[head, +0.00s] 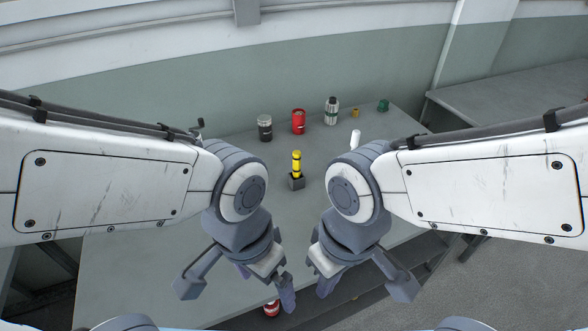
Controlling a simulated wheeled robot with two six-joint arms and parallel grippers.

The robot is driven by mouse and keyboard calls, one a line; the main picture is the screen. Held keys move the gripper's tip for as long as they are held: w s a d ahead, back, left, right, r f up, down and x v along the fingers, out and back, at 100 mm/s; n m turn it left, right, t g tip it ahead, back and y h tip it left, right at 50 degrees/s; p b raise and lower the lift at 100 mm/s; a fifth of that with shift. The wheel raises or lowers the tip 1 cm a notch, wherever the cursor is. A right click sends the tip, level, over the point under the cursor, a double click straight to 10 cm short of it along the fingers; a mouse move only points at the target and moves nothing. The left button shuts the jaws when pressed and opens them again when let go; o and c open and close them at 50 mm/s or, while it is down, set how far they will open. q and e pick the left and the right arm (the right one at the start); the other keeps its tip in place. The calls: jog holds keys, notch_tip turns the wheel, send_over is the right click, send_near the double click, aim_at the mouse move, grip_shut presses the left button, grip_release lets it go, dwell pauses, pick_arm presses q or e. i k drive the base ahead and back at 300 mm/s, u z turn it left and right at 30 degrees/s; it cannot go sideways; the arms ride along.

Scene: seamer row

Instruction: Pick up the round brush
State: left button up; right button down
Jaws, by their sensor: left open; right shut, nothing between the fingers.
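I cannot tell for sure which thing is the round brush. A small upright yellow piece with dark bands (296,162) stands in a dark grey block (297,183) at mid-table; no bristles can be made out. A small white upright piece (355,138), partly hidden by my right arm, stands further back. My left gripper (267,287) is open and empty over the near part of the table, in front of the yellow piece. My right gripper (325,284) is shut and empty, to its right. Neither touches the yellow piece.
Along the back of the grey table (140,270) stand a dark grey can (265,128), a red can (298,121), a silver-and-black bottle (332,111), a small brass piece (356,113) and a green piece (383,105). A red-and-white thing (271,310) shows below my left gripper.

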aim_at(296, 156)
jog(key=k, duration=0.5)
jog(key=z, duration=0.7)
jog(key=i, duration=0.85)
jog(key=u, duration=1.95)
